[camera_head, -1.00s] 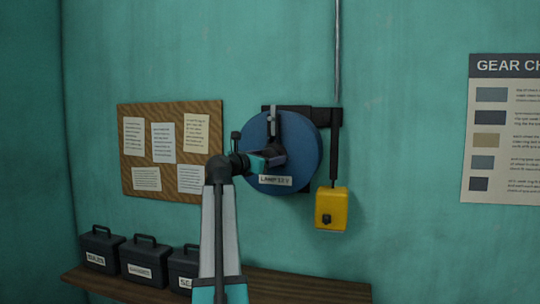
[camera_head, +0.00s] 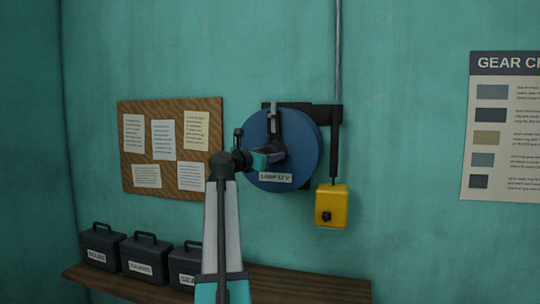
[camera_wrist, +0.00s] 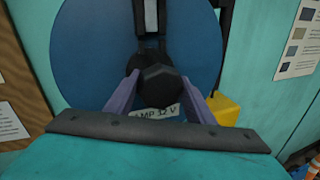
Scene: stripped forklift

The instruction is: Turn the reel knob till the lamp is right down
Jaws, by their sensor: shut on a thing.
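The blue reel (camera_head: 304,148) is mounted on the wall in the head view, with a "LAMP 12 V" label low on its face. It fills much of the wrist view (camera_wrist: 90,50). The dark faceted reel knob (camera_wrist: 158,88) sits at the reel's middle. My gripper (camera_head: 274,155) is shut on the knob, with one purple finger on each side of it in the wrist view (camera_wrist: 160,100). The yellow lamp (camera_head: 332,206) hangs below a dark arm right of the reel. Part of it shows behind my right finger in the wrist view (camera_wrist: 226,108).
A wooden shelf (camera_head: 300,285) with several dark labelled boxes (camera_head: 145,257) runs below. A cork board (camera_head: 170,188) with papers hangs left of the reel. A gear chart (camera_head: 506,130) hangs at right. The wall between lamp and chart is clear.

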